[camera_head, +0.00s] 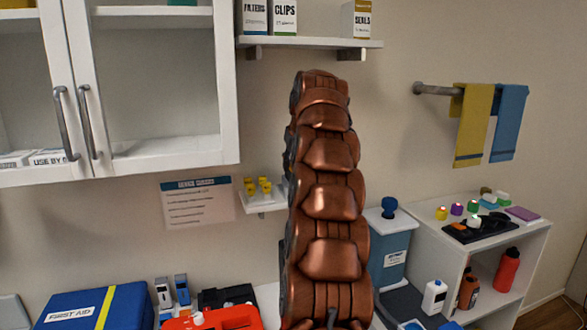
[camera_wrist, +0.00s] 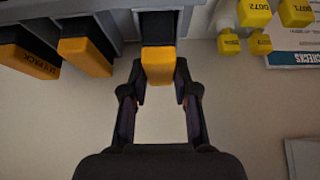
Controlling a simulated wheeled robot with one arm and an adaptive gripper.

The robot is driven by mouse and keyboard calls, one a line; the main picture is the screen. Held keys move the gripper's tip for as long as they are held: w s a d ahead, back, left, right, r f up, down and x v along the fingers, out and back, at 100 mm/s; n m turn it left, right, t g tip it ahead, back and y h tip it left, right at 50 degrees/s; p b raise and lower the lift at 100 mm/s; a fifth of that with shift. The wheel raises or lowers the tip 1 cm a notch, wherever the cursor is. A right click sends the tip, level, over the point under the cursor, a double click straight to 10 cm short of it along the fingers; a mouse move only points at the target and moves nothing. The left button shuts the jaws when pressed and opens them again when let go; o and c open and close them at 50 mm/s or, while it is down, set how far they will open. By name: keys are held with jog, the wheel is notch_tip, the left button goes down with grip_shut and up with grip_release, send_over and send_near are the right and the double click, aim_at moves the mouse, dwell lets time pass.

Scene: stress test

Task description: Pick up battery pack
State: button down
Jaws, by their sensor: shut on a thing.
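In the wrist view, my gripper (camera_wrist: 160,88) is shut on a battery pack (camera_wrist: 158,62) with a black body and an orange end. One finger is on each side of the orange end. The pack's black part still sits in a slot of a grey holder (camera_wrist: 120,23). Two similar orange-ended packs (camera_wrist: 86,56) and (camera_wrist: 30,58) sit in the holder to the left, one with partly readable lettering. In the head view my copper arm hides the gripper and the packs.
Yellow tagged pieces (camera_wrist: 254,12) hang right of the holder, near a posted sheet (camera_wrist: 292,40). In the head view, a glass-door cabinet (camera_head: 160,150) is at left, a shelf with boxes (camera_head: 310,42) above, and a white side unit (camera_head: 415,232) at right.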

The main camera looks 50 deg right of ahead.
jog(key=shift+r, duration=0.85)
jog(key=shift+r, duration=0.2)
